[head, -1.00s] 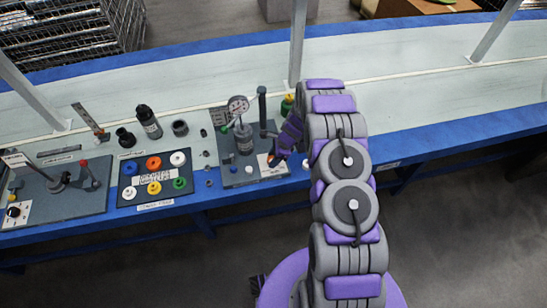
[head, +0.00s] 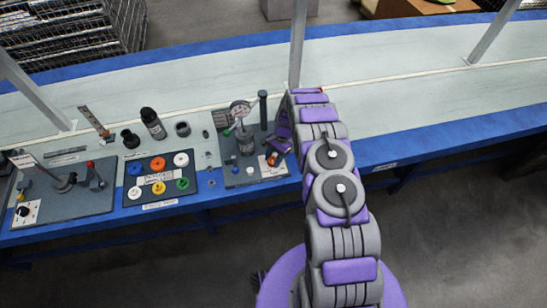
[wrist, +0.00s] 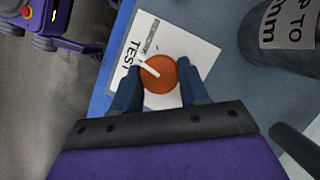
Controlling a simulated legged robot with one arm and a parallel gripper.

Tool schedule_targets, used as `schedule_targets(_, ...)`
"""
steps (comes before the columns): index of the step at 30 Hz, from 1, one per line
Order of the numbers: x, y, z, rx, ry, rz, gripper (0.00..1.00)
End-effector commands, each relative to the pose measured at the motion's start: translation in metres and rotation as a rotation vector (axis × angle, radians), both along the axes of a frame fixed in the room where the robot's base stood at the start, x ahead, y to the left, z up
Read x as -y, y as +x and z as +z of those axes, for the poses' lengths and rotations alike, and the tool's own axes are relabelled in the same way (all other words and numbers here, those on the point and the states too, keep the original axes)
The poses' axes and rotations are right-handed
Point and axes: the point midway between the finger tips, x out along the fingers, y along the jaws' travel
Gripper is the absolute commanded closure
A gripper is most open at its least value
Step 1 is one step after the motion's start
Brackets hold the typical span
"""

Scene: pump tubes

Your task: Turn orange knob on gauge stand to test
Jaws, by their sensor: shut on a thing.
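The orange knob (wrist: 160,76) sits on a white label plate (wrist: 192,45) with the printed words "TEST" and another, smaller word. A white pointer line on the knob points toward the "TEST" side. My gripper (wrist: 161,88) has one finger on each side of the knob and is shut on it. In the head view the knob (head: 272,159) shows at the right of the gauge stand (head: 238,178), beside my gripper (head: 279,151). The stand carries a round dial gauge (head: 240,110) on a dark cylinder.
A plate with several coloured caps (head: 136,199) lies left of the stand. Further left is another board (head: 75,200) with a red-tipped lever. A dark post (head: 263,108) stands behind the knob. Slanted grey posts (head: 300,40) rise from the bench. The bench's right side is clear.

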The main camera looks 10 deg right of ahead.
Motion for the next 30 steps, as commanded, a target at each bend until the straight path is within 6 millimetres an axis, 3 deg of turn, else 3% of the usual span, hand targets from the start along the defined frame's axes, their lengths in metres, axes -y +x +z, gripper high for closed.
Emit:
schedule_targets(12, -0.0012, 0.0023, 0.0002, 0.003, 0.001, 0.167, 0.86)
schedule_targets(27, -0.0011, 0.0029, 0.0005, 0.006, 0.0, 0.184, 0.86)
schedule_targets(28, -0.0011, 0.0029, 0.0005, 0.006, 0.0, 0.184, 0.55)
schedule_targets(30, -0.0011, 0.0028, 0.0006, 0.006, 0.0, 0.184, 0.48)
